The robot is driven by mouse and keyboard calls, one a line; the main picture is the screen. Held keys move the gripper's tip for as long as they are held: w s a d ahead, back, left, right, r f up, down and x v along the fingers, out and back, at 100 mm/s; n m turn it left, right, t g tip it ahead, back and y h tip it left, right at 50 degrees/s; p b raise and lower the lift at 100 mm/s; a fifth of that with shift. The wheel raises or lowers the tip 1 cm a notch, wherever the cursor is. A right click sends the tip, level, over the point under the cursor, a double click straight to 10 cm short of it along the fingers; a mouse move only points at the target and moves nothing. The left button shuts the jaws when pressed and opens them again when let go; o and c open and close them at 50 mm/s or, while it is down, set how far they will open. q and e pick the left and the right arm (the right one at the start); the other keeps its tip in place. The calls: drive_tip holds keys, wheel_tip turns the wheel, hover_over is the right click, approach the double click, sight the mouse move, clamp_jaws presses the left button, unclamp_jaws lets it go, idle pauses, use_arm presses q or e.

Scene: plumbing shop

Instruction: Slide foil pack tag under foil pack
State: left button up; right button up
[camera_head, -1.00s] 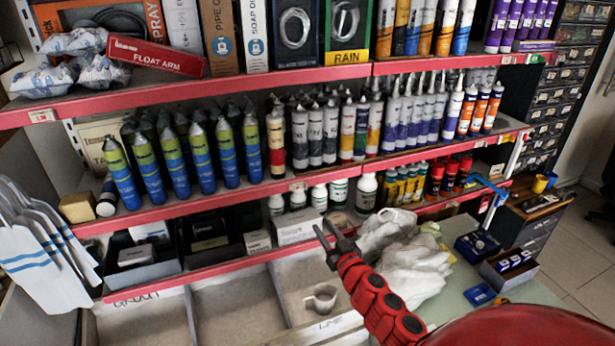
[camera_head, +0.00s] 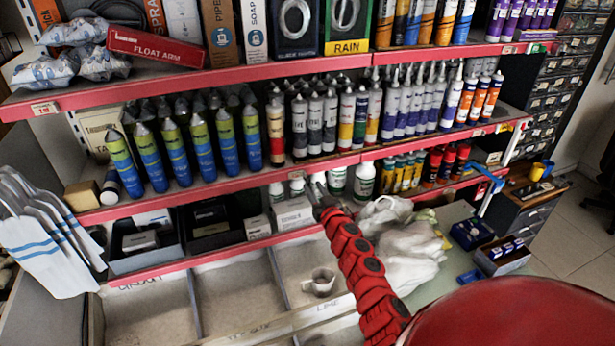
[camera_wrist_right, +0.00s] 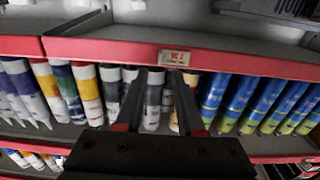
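Several crumpled silvery-blue packs (camera_head: 75,48), which look like the foil packs, lie at the left of the upper shelf. I cannot pick out the foil pack tag for certain. A small pale label (camera_head: 44,109) sits on the upper shelf's edge below the packs. Another label (camera_wrist_right: 174,57) shows on a red shelf edge in the right wrist view, which looks upside down. My right gripper (camera_wrist_right: 158,74) has two black fingers apart with nothing held between them, facing the cartridge row. My left gripper is not in view.
A red float arm box (camera_head: 155,46) lies beside the packs. Cartridges and spray bottles (camera_head: 228,145) crowd the middle shelf. White bags (camera_head: 405,255) lie right of my red right arm. A cup (camera_head: 319,282) stands in an otherwise mostly bare lower bin.

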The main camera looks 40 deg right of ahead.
sight(305, 171)
drive_tip(key=x, duration=0.4)
drive_tip(key=shift+w+d, duration=0.2)
drive_tip(key=shift+d, duration=0.05)
drive_tip(key=shift+w, duration=0.75)
clamp_jaws()
idle(0.9)
